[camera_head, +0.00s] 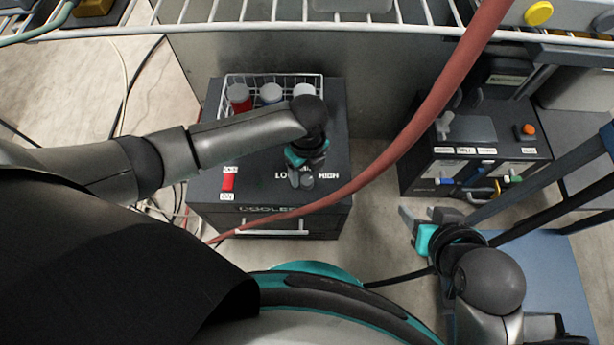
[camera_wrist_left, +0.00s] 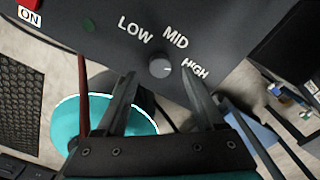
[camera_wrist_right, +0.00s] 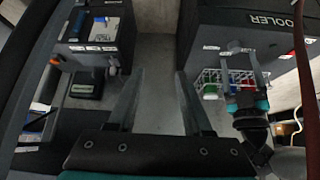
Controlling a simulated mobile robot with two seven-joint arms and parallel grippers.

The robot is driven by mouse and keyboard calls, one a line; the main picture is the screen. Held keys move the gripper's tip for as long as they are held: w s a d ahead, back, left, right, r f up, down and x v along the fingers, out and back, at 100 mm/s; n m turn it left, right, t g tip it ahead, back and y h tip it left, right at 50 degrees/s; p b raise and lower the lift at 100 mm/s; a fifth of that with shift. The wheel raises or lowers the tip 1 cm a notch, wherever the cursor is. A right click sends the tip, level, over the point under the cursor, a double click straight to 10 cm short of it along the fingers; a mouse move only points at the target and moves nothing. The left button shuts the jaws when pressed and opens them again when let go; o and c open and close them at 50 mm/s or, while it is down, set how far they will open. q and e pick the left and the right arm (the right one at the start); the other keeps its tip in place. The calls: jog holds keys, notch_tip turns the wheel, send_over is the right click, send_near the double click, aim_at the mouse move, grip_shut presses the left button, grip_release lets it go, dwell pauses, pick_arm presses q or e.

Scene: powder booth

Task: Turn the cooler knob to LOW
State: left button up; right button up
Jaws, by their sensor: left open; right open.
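The dark cooler (camera_head: 335,200) stands left of centre in the head view, with LOW, MID and HIGH printed on top. Its round grey knob (camera_wrist_left: 160,68) shows below the MID label in the left wrist view. A small pale mark is on the knob's HIGH side; I cannot tell its exact setting. My left gripper (camera_head: 300,180) is open above the labels and hides the knob in the head view. In the left wrist view its fingers lie either side of the knob, with no clear contact. My right gripper (camera_head: 424,214) is open and empty, right of the cooler.
A red hose (camera_head: 440,95) crosses in front of the cooler. A wire rack with several capped jars (camera_head: 271,93) sits at the cooler's back, and a red ON switch (camera_head: 228,182) at its left. Another dark box with an orange button (camera_head: 528,130) stands at right.

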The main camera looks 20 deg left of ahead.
aim_at(307, 180)
pick_arm(q)
jog(key=shift+f+b, duration=0.55)
jog(key=shift+f, duration=0.4)
jog(key=shift+f+b, duration=0.4)
jog(key=shift+f, duration=0.3)
pick_arm(e)
jog(key=shift+w+a+r+t+y, duration=0.1)
jog(key=shift+w+a+t+y, duration=0.3)
jog(key=shift+a+t, duration=0.3)
jog(key=shift+w+a+f+t+y, duration=0.1)
jog(key=shift+w+a+t+y, duration=0.25)
jog(key=shift+w+a+t, duration=0.35)
jog(key=shift+w+a+r+t+y, duration=0.1)
jog(key=shift+w+a+t+y, duration=0.25)
jog(key=shift+a, duration=0.5)
pick_arm(q)
grip_shut()
